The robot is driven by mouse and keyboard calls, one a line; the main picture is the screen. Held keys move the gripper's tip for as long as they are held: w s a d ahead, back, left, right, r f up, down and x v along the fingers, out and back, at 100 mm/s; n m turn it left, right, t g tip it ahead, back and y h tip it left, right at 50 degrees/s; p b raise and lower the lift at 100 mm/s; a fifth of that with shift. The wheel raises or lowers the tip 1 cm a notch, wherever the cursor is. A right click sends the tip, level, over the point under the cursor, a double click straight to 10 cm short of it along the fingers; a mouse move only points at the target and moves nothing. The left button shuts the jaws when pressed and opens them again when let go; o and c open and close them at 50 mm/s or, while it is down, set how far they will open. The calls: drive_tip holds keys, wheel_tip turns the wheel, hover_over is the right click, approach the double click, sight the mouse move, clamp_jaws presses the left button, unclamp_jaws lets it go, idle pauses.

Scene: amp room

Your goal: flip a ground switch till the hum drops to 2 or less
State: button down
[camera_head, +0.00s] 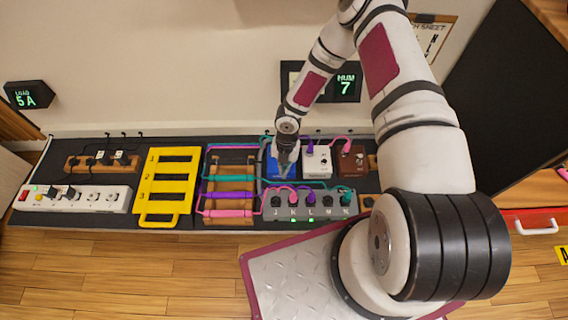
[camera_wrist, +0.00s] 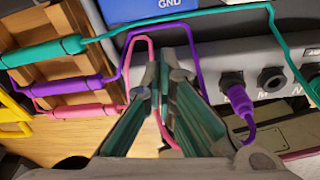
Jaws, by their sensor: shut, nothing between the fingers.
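The hum display (camera_head: 346,86) on the wall reads 7. A blue pedal (camera_head: 272,172) stands in a row with a white pedal (camera_head: 317,162) and a dark red-brown pedal (camera_head: 351,163) on the dark bench. In the wrist view, the blue pedal's edge (camera_wrist: 150,8) carries the letters GND. My gripper (camera_head: 285,168) is over the blue pedal in the head view and hides part of its top, so no switch position is readable. In the wrist view, my gripper (camera_wrist: 166,70) is shut and empty, its fingertips just below the GND edge.
A grey jack box (camera_head: 310,206) lettered J to N sits in front, with pink, purple and teal cables. A wooden cable rack (camera_head: 232,173), yellow rack (camera_head: 170,180) and white power strip (camera_head: 90,199) stand left. A load display (camera_head: 26,95) reads 5 A.

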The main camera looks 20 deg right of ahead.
drive_tip(key=f, duration=0.1)
drive_tip(key=f+b, duration=0.1)
drive_tip(key=f, duration=0.1)
drive_tip(key=shift+s+a+f, duration=0.25)
drive_tip(key=shift+f, duration=0.15)
drive_tip(key=shift+w+d+r+b, duration=0.15)
drive_tip(key=shift+w+d+b, duration=0.3)
drive_tip(key=shift+w, duration=0.4)
drive_tip(key=shift+w+d+r+b, duration=0.15)
drive_tip(key=shift+w+d+b, duration=0.25)
drive_tip(key=shift+w, duration=0.45)
drive_tip(key=shift+d, duration=0.15)
drive_tip(key=shift+r, duration=0.1)
